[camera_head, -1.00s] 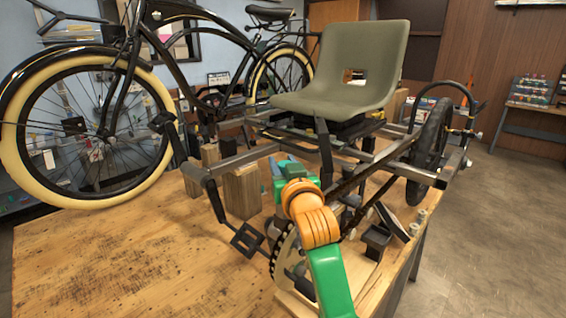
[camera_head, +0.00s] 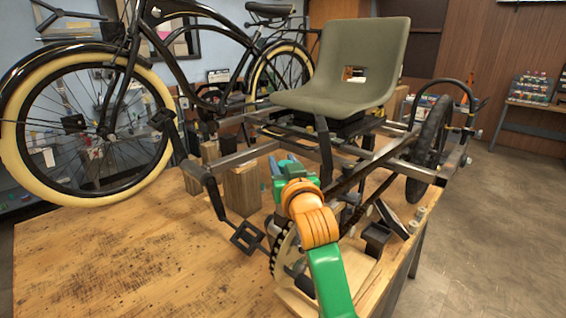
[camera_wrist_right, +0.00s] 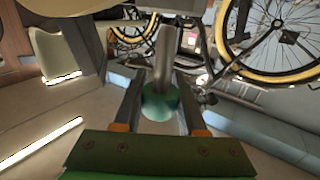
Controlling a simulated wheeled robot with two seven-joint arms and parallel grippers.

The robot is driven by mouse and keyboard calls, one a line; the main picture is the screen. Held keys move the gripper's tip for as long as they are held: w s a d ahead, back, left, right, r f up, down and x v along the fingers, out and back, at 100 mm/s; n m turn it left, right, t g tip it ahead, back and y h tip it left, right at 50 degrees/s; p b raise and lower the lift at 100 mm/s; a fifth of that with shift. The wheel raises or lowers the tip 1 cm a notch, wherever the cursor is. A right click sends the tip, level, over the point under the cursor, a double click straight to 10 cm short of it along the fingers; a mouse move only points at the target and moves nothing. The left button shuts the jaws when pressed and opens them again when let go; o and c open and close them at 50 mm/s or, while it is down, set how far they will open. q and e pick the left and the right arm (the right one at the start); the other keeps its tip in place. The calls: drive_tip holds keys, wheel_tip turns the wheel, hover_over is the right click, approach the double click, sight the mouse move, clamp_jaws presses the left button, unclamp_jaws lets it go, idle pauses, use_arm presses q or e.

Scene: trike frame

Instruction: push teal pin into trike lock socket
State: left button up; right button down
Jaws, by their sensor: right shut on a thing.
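The trike (camera_head: 345,65) stands on the wooden workbench, with an olive seat on a grey tube frame. My right gripper (camera_head: 284,168) reaches in from the bottom centre of the head view, low beside the frame in front of the seat. In the right wrist view its two fingers are shut on the teal pin (camera_wrist_right: 160,103), whose round teal end shows between them. A grey cylindrical shaft (camera_wrist_right: 165,55) runs on from the teal end, away from the palm. I cannot tell the lock socket apart or how deep the pin sits. My left gripper is not in view.
Wooden blocks (camera_head: 242,190) stand beside the frame at centre left. A pedal (camera_head: 247,238) and a toothed chainring (camera_head: 284,255) lie close to my right arm. A black bicycle (camera_head: 110,110) stands behind at left. The bench's (camera_head: 110,265) front left is clear.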

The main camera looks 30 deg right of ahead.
drive_tip(key=shift+s+f+b, duration=0.1)
drive_tip(key=shift+f+b, duration=1.05)
drive_tip(key=shift+f, duration=0.65)
drive_tip(key=shift+r+p, duration=1.75)
drive_tip(key=shift+p, duration=0.3)
drive_tip(key=shift+f, duration=0.1)
drive_tip(key=shift+p, duration=0.45)
